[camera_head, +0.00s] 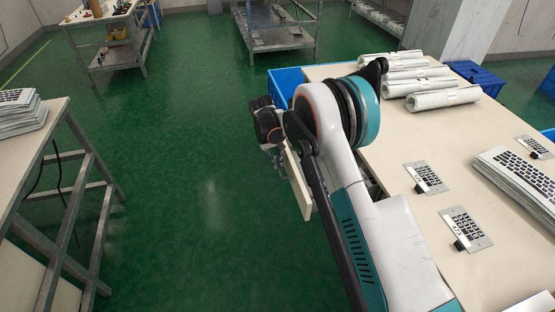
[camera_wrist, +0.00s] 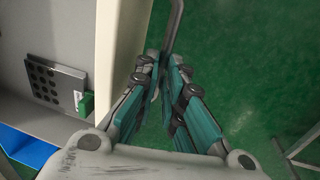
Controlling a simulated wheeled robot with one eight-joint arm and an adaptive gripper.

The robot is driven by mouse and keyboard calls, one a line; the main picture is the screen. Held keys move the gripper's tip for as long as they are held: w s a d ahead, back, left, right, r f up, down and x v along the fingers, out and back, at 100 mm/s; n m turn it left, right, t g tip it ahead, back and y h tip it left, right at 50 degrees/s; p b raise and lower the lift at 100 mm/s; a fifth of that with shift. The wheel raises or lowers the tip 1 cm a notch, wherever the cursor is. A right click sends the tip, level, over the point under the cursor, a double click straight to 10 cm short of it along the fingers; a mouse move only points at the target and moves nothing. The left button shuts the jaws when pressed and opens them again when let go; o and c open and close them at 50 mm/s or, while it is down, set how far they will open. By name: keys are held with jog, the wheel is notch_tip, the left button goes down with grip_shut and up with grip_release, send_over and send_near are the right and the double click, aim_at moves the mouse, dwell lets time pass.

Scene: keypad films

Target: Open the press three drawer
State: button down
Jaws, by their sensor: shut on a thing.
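The drawer's cream front panel (camera_head: 297,184) stands out from the left side of the right-hand table, partly hidden by my arm. In the wrist view its edge (camera_wrist: 118,50) runs beside my fingers, with the grey drawer interior (camera_wrist: 45,25) to its left, so the drawer is at least partly open. A dark plate with round holes (camera_wrist: 55,85) and a green piece (camera_wrist: 86,104) lie inside. A grey metal handle bar (camera_wrist: 175,22) runs up from between my fingertips. My gripper (camera_wrist: 163,72) is shut on it, outside the front panel. In the head view my arm mostly hides the fingers.
The right-hand table (camera_head: 400,145) holds rolled films (camera_head: 445,97), keypad plates (camera_head: 426,177) and a keypad sheet stack (camera_head: 520,175). A blue bin (camera_head: 284,82) stands at its far left corner. Green floor (camera_head: 190,190) is clear left of my arm, up to another table (camera_head: 30,130).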

jog(key=c, duration=2)
grip_release()
jog(key=shift+o, duration=0.2)
notch_tip(320, 180, up, 12)
jog(key=a, duration=0.2)
jog(key=shift+s, duration=0.35)
jog(key=shift+f, duration=0.15)
